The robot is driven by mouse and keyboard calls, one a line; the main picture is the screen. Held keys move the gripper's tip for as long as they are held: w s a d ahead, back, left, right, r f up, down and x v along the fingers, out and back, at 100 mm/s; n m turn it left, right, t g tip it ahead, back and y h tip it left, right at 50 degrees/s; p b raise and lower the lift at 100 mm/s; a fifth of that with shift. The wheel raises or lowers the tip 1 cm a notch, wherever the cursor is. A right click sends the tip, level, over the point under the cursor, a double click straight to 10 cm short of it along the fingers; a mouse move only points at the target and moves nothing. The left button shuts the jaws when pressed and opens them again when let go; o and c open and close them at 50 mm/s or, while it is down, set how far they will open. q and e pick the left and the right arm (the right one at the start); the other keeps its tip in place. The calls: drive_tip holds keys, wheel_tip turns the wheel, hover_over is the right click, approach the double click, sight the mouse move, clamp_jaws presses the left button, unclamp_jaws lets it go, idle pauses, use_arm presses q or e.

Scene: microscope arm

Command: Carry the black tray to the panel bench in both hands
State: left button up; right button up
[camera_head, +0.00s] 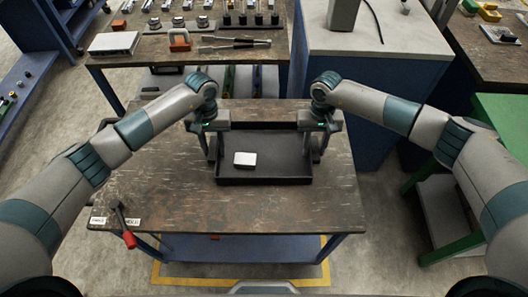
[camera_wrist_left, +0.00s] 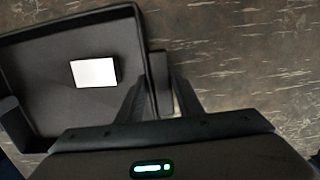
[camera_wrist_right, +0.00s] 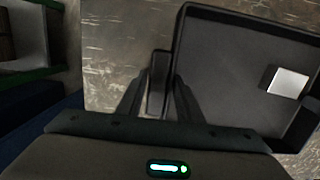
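The black tray (camera_head: 265,181) lies flat on a worn brown table, with a small white box (camera_head: 245,159) inside it, left of its middle. My left gripper (camera_head: 213,156) is at the tray's left end, pointing down. In the left wrist view its fingers (camera_wrist_left: 161,85) stand apart on either side of the tray's end handle (camera_wrist_left: 160,98). My right gripper (camera_head: 312,154) mirrors this at the right end. In the right wrist view its fingers (camera_wrist_right: 160,83) stand apart around the other handle (camera_wrist_right: 158,75). Finger contact is not clear.
A hammer with a red handle (camera_head: 129,239) lies at the brown table's (camera_head: 180,220) front left corner by small labels. Behind stands a bench (camera_head: 150,50) with instruments and a red-handled clamp. A grey-topped cabinet (camera_head: 400,35) stands at back right, and a green stand (camera_head: 500,120) at right.

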use_arm(q)
clamp_jaws()
use_arm(e)
clamp_jaws()
use_arm(q)
drive_tip(key=shift+r, duration=0.1)
use_arm(e)
drive_tip(key=shift+r, duration=0.1)
use_arm(q)
drive_tip(key=shift+w+r, duration=0.1)
drive_tip(key=shift+r, duration=0.05)
use_arm(e)
drive_tip(key=shift+w+r, duration=0.1)
drive_tip(key=shift+r, duration=0.05)
